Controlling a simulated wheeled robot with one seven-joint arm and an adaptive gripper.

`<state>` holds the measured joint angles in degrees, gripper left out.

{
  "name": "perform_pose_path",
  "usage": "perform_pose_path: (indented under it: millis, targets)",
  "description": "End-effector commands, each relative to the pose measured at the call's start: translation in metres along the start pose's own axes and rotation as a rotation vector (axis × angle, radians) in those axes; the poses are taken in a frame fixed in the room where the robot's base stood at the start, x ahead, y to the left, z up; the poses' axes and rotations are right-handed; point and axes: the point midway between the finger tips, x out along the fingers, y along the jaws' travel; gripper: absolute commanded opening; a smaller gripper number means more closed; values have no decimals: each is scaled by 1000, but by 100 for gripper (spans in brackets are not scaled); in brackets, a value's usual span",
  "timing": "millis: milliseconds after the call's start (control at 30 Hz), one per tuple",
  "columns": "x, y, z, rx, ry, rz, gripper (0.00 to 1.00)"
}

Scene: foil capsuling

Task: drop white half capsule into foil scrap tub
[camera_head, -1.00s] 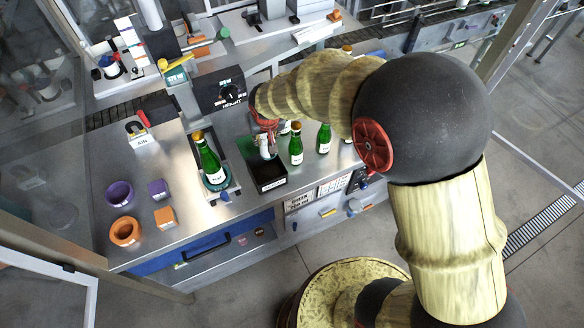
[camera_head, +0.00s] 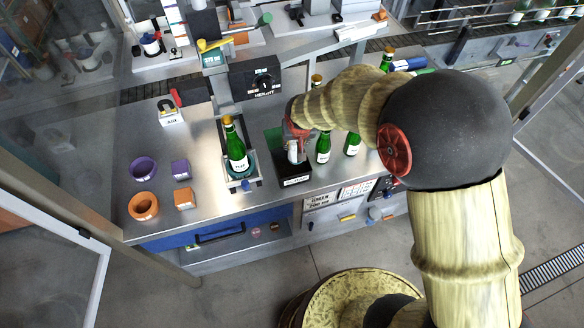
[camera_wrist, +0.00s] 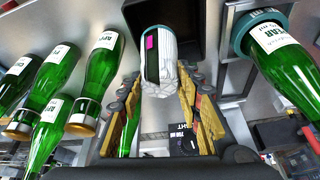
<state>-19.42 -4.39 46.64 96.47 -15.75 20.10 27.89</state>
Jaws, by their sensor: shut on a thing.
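The white half capsule (camera_wrist: 157,78) is between the two fingers of my gripper (camera_wrist: 158,88) in the wrist view. It is a whitish, crinkled, rounded piece with a magenta patch and a dark opening. My gripper is shut on it. In the head view the white capsule (camera_head: 292,153) shows small, over or just inside the black tub's outline. The black scrap tub (camera_head: 294,181) has a white label on its front and stands at the bench's front edge. In the wrist view the dark tub (camera_wrist: 209,20) lies just beyond the capsule; I cannot tell the height between them.
A green bottle (camera_head: 236,150) stands in a holder left of the tub. Other green bottles (camera_head: 323,148) stand close to its right.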

Motion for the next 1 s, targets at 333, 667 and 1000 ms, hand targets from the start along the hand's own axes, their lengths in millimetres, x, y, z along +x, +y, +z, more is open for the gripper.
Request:
perform_pose_path:
  millis: [333,667,1000]
  targets:
    - [0,0,0,0,0,0,51]
    - [0,0,0,0,0,0,56]
    - [-37,0,-2,0,4,-1,56]
